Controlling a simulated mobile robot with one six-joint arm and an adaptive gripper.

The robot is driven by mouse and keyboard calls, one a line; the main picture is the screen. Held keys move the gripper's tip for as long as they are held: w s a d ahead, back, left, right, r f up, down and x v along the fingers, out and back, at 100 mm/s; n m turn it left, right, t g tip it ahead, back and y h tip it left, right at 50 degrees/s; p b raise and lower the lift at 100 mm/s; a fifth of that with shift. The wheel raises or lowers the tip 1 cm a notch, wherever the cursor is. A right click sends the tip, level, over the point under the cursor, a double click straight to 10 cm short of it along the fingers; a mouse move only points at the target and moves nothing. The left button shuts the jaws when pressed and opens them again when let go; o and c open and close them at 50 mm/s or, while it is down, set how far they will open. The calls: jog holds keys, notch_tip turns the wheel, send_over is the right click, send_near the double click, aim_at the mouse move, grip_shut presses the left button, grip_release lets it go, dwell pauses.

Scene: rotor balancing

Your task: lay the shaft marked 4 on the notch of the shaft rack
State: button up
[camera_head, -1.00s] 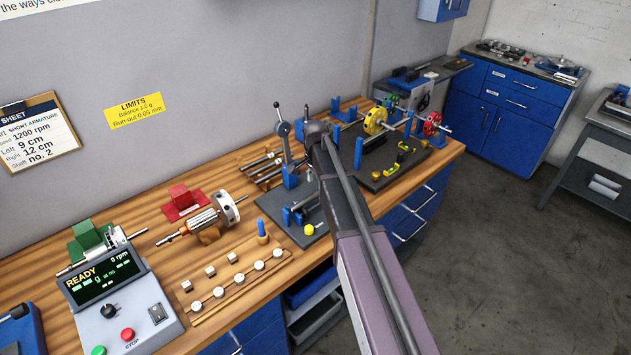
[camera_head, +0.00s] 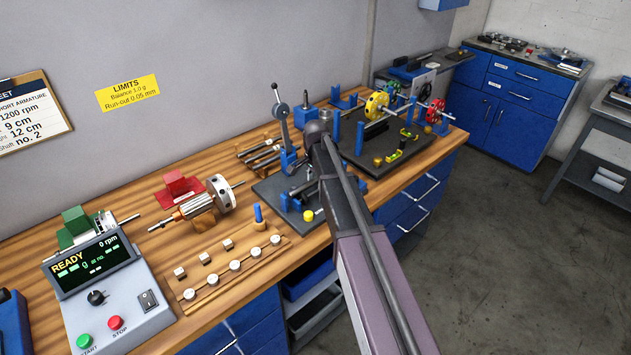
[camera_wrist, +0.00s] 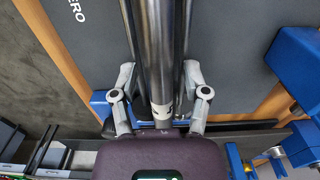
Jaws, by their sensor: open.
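In the wrist view my gripper (camera_wrist: 161,98) has its two grey fingers apart. A bright steel shaft (camera_wrist: 160,55) lies lengthwise between them, with a small dark mark near its lower end; I cannot read the mark. No finger clearly presses on the shaft. In the head view my arm hides the gripper and this shaft. Several steel shafts (camera_head: 262,152) lie side by side at the back of the bench, left of the lever stand. I cannot make out the rack's notches or the number 4 there.
A grey plate (camera_wrist: 235,55) with lettering lies under the gripper, with blue blocks (camera_wrist: 300,55) at its right. In the head view a lever stand (camera_head: 283,125), an armature (camera_head: 205,205), a row of weights (camera_head: 235,265) and a balancing unit (camera_head: 110,290) stand nearby.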

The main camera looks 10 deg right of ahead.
jog(key=shift+c, duration=0.2)
grip_shut()
jog(key=shift+r, duration=0.15)
jog(key=shift+r+p, duration=2.85)
jog(key=shift+p, duration=0.2)
